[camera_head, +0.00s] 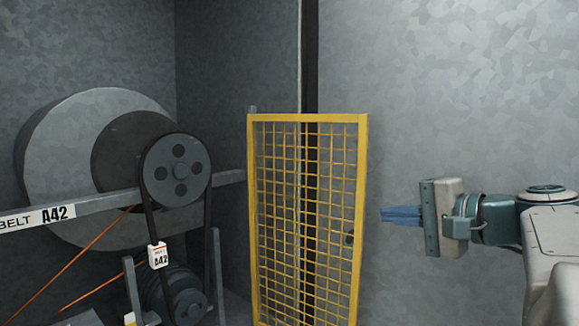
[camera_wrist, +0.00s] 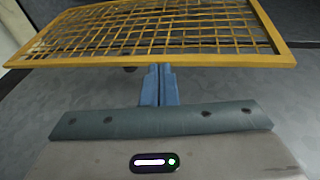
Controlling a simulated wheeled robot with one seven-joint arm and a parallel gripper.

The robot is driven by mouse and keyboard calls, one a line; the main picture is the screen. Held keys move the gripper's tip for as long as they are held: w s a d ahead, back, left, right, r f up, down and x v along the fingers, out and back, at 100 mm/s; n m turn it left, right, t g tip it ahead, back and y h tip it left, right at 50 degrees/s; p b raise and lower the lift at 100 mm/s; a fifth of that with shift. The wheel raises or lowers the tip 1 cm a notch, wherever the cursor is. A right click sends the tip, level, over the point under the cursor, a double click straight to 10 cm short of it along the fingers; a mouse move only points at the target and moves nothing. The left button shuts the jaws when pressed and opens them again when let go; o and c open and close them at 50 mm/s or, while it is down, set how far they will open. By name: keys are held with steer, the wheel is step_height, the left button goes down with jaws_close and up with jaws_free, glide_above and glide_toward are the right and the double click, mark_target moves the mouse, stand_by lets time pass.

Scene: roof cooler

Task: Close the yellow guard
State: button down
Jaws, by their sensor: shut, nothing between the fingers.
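The yellow guard (camera_head: 363,200) is a mesh panel in a yellow frame. It stands upright and swung open, to the right of the belt drive, so the pulleys are uncovered. A small dark latch or knob (camera_head: 349,239) sits near its right edge. My gripper (camera_head: 383,215) is shut and empty, with blue fingers pointing left, just right of the guard's free edge in the head view. In the wrist view the guard (camera_wrist: 200,62) spans the top, and my fingertips (camera_wrist: 160,68) are close to its frame. I cannot tell whether they touch it.
A grey bar labelled BELT A42 (camera_head: 75,211) crosses at left.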

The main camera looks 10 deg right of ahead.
steer(key=s+d+r+t, duration=0.2)
steer(key=d+r+t, duration=0.15)
steer(key=r, duration=0.35)
steer(key=shift+g, duration=0.45)
steer(key=p+x, duration=0.1)
steer(key=x, duration=0.4)
steer(key=p+x, duration=0.2)
steer(key=x, duration=0.3)
steer(key=shift+w+d, duration=0.15)
steer(key=shift+d, duration=0.05)
steer(key=shift+a, duration=0.1)
